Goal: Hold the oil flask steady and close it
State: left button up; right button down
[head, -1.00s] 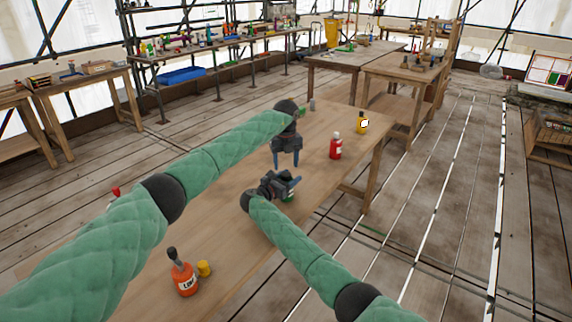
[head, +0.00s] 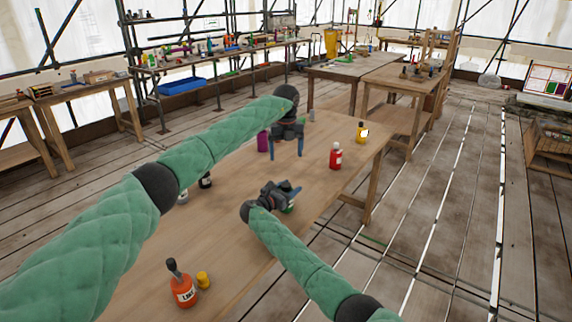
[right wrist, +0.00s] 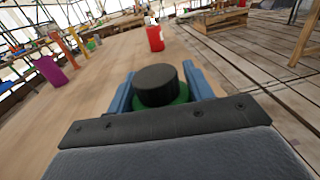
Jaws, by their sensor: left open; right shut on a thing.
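A green flask (head: 289,208) with a black cylindrical top (right wrist: 156,84) stands at the middle of the wooden table, mostly hidden by my right gripper in the head view. I take it for the oil flask; no label shows. My right gripper (head: 294,192) is shut on its green body, with the blue fingers on either side in the right wrist view (right wrist: 160,92). The black top sits above the green part; I cannot tell whether it is fastened. My left gripper (head: 286,153) is open and empty, fingers pointing down, above the table and beyond the flask.
An orange bottle (head: 182,289) with a dark top stands at the near end beside a small yellow piece (head: 203,280). A red bottle (head: 336,157) and a yellow bottle (head: 361,133) stand toward the far right. A purple object (head: 263,141) stands behind my left gripper.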

pick_arm(q)
jog(key=shift+r, duration=1.6)
pick_arm(e)
jog(key=c, duration=0.5)
grip_release()
jog(key=shift+s, duration=0.1)
jog(key=shift+s+a+f, duration=0.1)
jog(key=shift+s+a, duration=0.1)
jog(key=shift+a, duration=0.05)
jog(key=b+v, duration=0.1)
jog(key=v, duration=0.5)
jog(key=shift+b, duration=0.35)
pick_arm(q)
jog(key=shift+f, duration=0.95)
pick_arm(e)
jog(key=shift+s+a, duration=0.35)
